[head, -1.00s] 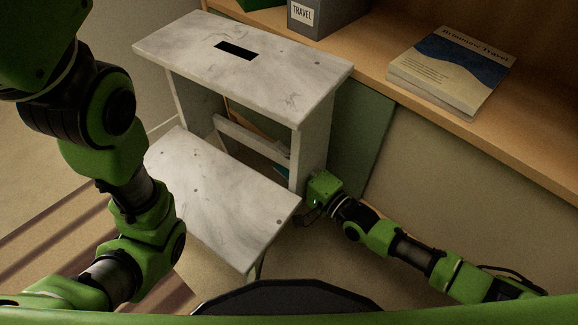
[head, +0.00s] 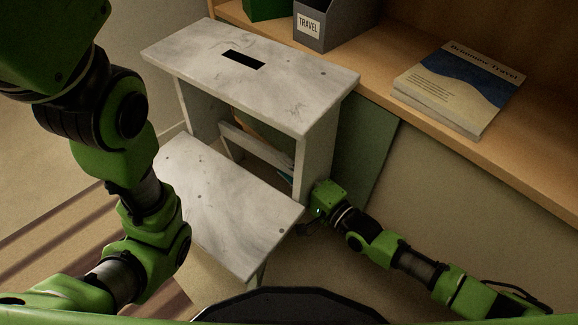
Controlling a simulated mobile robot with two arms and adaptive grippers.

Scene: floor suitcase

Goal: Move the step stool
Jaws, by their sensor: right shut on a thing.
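The step stool (head: 255,92) is white with a marbled look, with a high top step that has a dark slot and a lower step (head: 225,210) in front. It stands upright against the front of a wooden shelf. My right gripper (head: 308,222) is at the stool's right side, by the right end of the lower step, and is shut on the stool; its fingertips are mostly hidden. My left arm (head: 145,190) passes in front of the stool's left side, and its gripper is out of the picture.
The wooden shelf (head: 455,135) runs behind and right of the stool. It holds books (head: 458,85), a grey file box (head: 322,25) labelled TRAVEL and a green box (head: 265,8). A green panel (head: 365,150) stands behind the stool. Striped floor (head: 60,235) shows at left.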

